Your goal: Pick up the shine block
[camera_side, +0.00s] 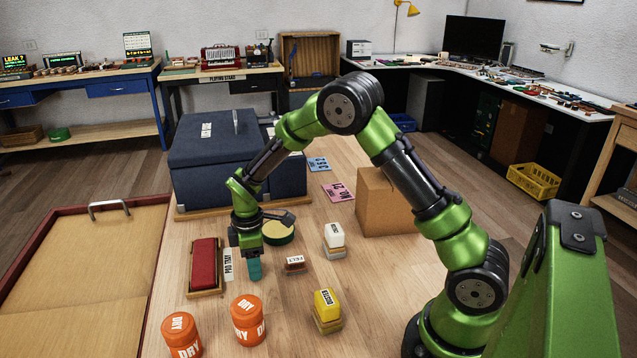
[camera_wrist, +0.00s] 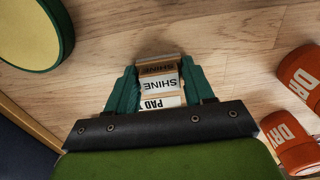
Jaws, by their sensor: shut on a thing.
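In the side view my gripper (camera_side: 254,268) points down just right of the PAD TRAY label (camera_side: 228,264). The block is hidden behind the finger there. I cannot tell whether the block touches the table or is slightly above it.
A red pad in a wooden tray (camera_side: 205,267) lies left. A round green-rimmed pad (camera_side: 278,232) is behind. A small labelled block (camera_side: 295,263), a white block (camera_side: 334,236) and a yellow block (camera_side: 326,304) stand right. Orange DRY jars (camera_side: 248,319) stand in front; a cardboard box (camera_side: 382,205) stands behind right.

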